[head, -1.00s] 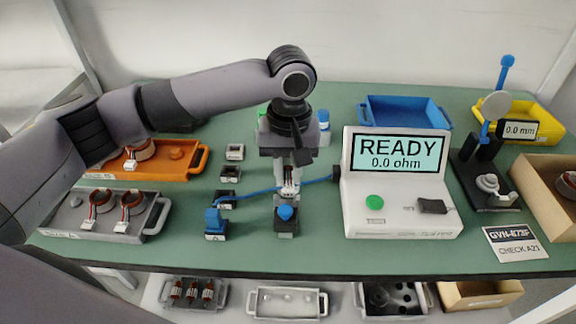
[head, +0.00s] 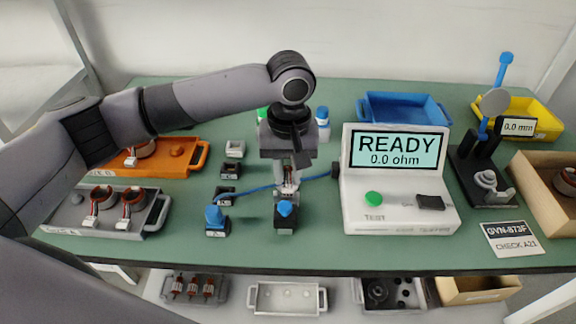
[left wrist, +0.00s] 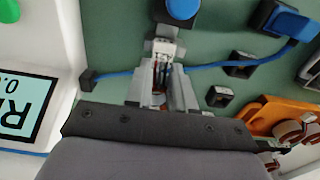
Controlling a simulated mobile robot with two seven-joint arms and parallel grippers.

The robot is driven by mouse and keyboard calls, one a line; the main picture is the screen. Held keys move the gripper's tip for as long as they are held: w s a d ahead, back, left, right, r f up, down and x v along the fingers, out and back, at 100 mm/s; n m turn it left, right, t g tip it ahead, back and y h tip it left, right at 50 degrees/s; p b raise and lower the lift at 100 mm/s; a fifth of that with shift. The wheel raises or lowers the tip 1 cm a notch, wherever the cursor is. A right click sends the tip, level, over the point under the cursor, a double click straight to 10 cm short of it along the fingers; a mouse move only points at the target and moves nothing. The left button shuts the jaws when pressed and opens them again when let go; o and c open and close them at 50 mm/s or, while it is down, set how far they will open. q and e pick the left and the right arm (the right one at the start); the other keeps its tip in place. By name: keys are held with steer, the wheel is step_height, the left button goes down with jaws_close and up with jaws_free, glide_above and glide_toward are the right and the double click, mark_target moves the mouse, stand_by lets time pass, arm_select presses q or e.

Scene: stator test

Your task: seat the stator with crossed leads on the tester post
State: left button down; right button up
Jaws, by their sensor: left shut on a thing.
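In the left wrist view the fingers (left wrist: 162,92) close around dark red leads, and a white connector (left wrist: 164,48) shows just beyond the tips. The rest of the held stator is hidden by the fingers, and I cannot tell whether its leads cross. The tester (head: 400,210) reads READY, 0.0 ohm. Two stators (head: 102,197) sit in the grey tray (head: 60,219). My right gripper is not in view.
A blue cable (head: 252,189) runs from the tester behind the gripper to a blue plug (head: 214,215). Small black blocks (head: 228,171) stand left. An orange tray (head: 180,159) lies under my arm. A gauge stand (head: 480,165) and cardboard box (head: 540,190) stand right.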

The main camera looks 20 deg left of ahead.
arm_select(q)
steer(key=shift+f, duration=0.55)
steer(key=shift+f+p, duration=0.15)
steer(key=shift+p, duration=0.45)
steer(key=shift+s+f, duration=0.1)
steer(key=shift+f, duration=0.1)
